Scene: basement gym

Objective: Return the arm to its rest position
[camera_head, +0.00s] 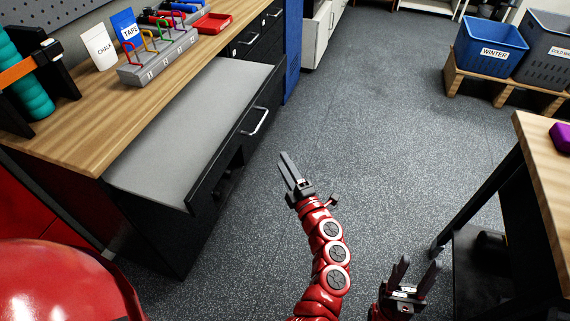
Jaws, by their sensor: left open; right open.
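My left gripper (287,166) is at the end of a red jointed arm in the middle of the view. Its fingers are open and empty, pointing up and left over the floor, to the right of a pulled-out drawer (190,135). It appears clear of the drawer's handle (255,121). My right gripper (420,268) is at the bottom right, near the right-hand table. Its fingers are apart with nothing between them.
A wooden workbench (90,125) on the left holds hooked blocks, cards and a red tray (205,24). A wood-topped table (543,150) stands at right. Blue (490,48) and grey (545,50) bins sit on a pallet (490,90). The central floor (385,110) is clear.

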